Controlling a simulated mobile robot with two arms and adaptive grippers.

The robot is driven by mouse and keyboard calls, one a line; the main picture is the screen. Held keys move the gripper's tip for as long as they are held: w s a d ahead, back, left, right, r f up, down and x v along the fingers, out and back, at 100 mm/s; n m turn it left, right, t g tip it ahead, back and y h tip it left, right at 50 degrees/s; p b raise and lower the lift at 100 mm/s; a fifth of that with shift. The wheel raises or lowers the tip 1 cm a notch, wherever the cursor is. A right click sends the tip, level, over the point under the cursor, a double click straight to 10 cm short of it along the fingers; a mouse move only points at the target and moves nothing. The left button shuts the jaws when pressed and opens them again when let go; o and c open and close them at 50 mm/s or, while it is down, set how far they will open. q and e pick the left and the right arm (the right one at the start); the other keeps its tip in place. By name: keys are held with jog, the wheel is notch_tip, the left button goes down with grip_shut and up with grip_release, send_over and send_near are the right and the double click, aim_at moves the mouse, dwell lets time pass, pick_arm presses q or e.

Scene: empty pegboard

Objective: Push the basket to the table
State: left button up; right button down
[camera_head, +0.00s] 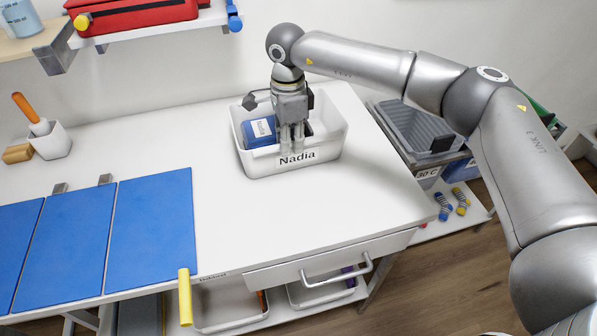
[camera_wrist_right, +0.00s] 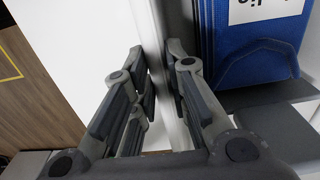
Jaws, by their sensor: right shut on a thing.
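The white basket (camera_head: 262,166), marked "Nadia", stands on the white table (camera_head: 350,215) near its back right part. A blue item (camera_head: 260,132) with a white label lies inside the basket's left part. My right gripper (camera_head: 291,150) comes down from above at the basket's front wall and is shut on that wall. In the right wrist view, the fingers (camera_wrist_right: 163,72) stand on either side of the wall, and the blue item (camera_wrist_right: 255,45) shows to the right. My left gripper is not in view.
Blue mats (camera_head: 152,222) lie at the table's front left. A white pot (camera_head: 54,141) with an orange-handled tool stands at the back left. A grey crate (camera_head: 412,125) is beyond the table's right edge. The table right of the basket is clear.

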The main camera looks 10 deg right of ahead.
jog(key=shift+w, duration=0.6)
jog(key=shift+w+a+b, duration=0.1)
jog(key=shift+w+b, duration=0.45)
jog(key=shift+w, duration=1.95)
jog(key=c, duration=1.3)
grip_release()
jog(key=shift+r, duration=0.15)
notch_tip(320, 180, up, 7)
jog(key=p, duration=0.4)
jog(key=shift+s+f, duration=0.1)
jog(key=shift+f, duration=0.1)
